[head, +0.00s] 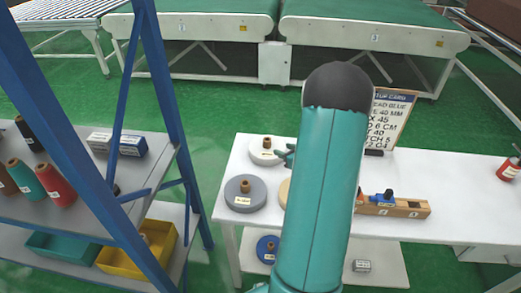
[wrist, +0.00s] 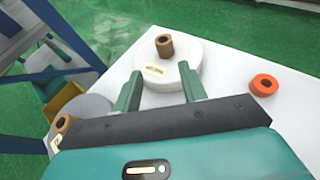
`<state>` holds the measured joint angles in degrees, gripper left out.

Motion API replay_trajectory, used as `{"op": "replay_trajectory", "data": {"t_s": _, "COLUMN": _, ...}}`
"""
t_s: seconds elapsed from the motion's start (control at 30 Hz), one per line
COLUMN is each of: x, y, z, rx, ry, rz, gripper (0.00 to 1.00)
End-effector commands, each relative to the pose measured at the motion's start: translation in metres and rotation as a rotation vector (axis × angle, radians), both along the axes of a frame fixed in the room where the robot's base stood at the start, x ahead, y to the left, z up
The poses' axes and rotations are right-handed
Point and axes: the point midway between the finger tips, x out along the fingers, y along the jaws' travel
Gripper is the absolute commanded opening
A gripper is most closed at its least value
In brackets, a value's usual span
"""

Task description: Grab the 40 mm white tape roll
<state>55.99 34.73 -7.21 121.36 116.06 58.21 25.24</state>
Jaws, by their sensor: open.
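The white tape roll (head: 258,156) lies flat at the back left of the white table, with a brown core standing up at its middle. In the wrist view the white roll (wrist: 190,58) is just beyond my fingers, with a small label on its near left side. My gripper (wrist: 158,72) is open and empty, its two green fingers apart and pointing toward the roll. In the head view my gripper (head: 286,157) shows only partly beside the roll's right edge, as my arm hides the rest. I cannot tell whether a finger touches the roll.
A grey roll (head: 239,199) lies in front of the white one, and a beige roll is partly behind my arm. A small orange ring (wrist: 264,85) is to the right in the wrist view. A blue-framed shelf (head: 70,190) stands left; a card (head: 392,112) stands behind.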

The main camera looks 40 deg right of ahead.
Motion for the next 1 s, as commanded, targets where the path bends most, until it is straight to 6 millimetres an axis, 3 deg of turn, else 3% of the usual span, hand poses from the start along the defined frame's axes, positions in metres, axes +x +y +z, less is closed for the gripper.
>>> {"op": "replay_trajectory", "data": {"t_s": 0.17, "x": 0.003, "y": -0.007, "z": -0.006, "rx": 0.005, "ry": 0.000, "rz": -0.013, "gripper": 0.42}}
{"op": "replay_trajectory", "data": {"t_s": 0.5, "x": 0.058, "y": -0.016, "z": -0.030, "rx": 0.004, "ry": 0.000, "rz": -0.010, "gripper": 0.42}}
{"op": "replay_trajectory", "data": {"t_s": 0.77, "x": 0.081, "y": -0.018, "z": -0.038, "rx": 0.005, "ry": -0.001, "rz": -0.010, "gripper": 0.42}}
{"op": "replay_trajectory", "data": {"t_s": 1.0, "x": 0.115, "y": -0.020, "z": -0.051, "rx": 0.005, "ry": 0.000, "rz": -0.010, "gripper": 0.42}}
